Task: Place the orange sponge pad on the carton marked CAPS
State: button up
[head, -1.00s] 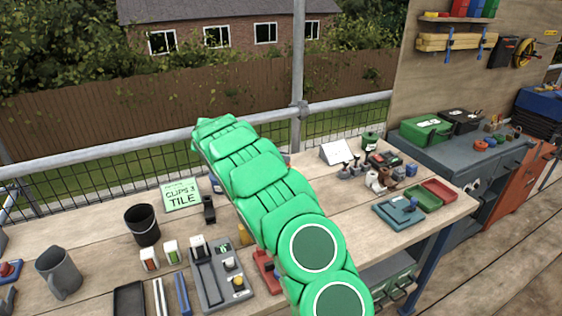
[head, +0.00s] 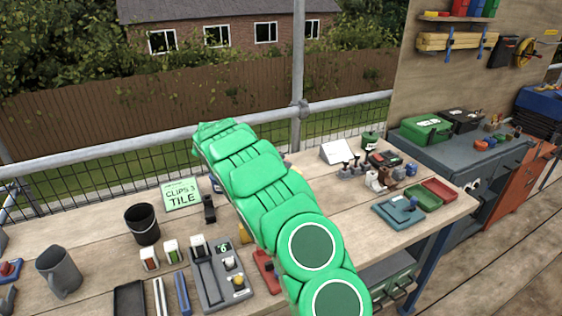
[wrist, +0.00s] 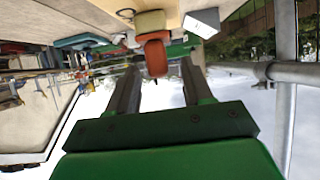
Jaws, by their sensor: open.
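My gripper (wrist: 158,68) is open, its two dark fingers apart in the wrist view, which looks upside down. An orange-red block (wrist: 156,58), probably the orange sponge pad, shows in line with the gap between the fingertips. I cannot tell how far beyond the tips it is. A beige block (wrist: 150,22) shows just past it; I cannot tell what it is. In the head view my green arm hides the gripper and the orange block. I cannot read CAPS on anything in either view, so I cannot pick out that carton.
A white wedge-shaped card (head: 338,152) stands at the back of the bench. Several small tools and trays, including a red tray (head: 440,190), lie to the right of my arm.

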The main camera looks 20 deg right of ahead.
jog(key=v, duration=1.2)
jog(key=shift+o, duration=0.3)
